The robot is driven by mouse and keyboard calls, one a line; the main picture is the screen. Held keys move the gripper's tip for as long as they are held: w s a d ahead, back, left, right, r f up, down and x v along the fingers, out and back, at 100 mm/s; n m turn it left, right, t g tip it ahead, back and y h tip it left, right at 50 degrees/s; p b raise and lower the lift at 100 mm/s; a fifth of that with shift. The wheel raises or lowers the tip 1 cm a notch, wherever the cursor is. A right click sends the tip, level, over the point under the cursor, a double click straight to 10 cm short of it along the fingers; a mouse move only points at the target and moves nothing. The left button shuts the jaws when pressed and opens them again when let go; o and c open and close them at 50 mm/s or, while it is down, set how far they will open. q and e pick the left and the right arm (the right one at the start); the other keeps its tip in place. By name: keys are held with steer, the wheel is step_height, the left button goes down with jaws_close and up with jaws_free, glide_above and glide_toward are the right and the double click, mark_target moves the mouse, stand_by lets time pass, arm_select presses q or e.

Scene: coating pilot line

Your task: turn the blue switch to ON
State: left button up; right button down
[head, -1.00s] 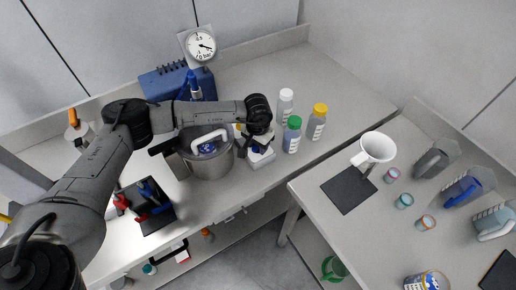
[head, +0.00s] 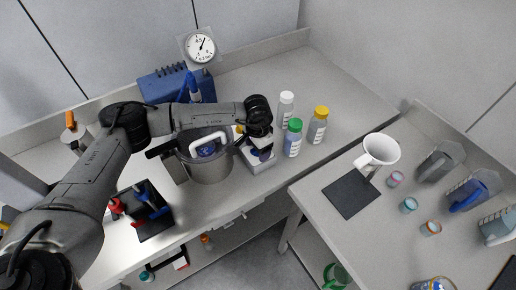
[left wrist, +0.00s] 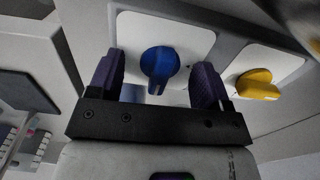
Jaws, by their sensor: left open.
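The blue switch (left wrist: 160,68) is a round knob with a raised grip on a white plate in the left wrist view. Its grip points towards the bottom of that picture; no ON mark can be read. My left gripper (left wrist: 158,88) is open, with one purple finger on each side of the knob and a gap on both sides. In the head view my left gripper (head: 262,152) is over the small white box (head: 258,166) at the bench's front edge. The blue switch is not clearly visible there. My right gripper is not in view.
A yellow switch (left wrist: 255,83) sits on a neighbouring white plate, right of the blue one. A metal pot (head: 208,170) stands close left of the white box. Bottles with white, green (head: 293,138) and yellow caps stand to its right. The bench behind them is clear.

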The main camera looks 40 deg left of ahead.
arm_select(q)
steer(key=shift+r+p, duration=1.6)
steer(key=shift+r, duration=1.4)
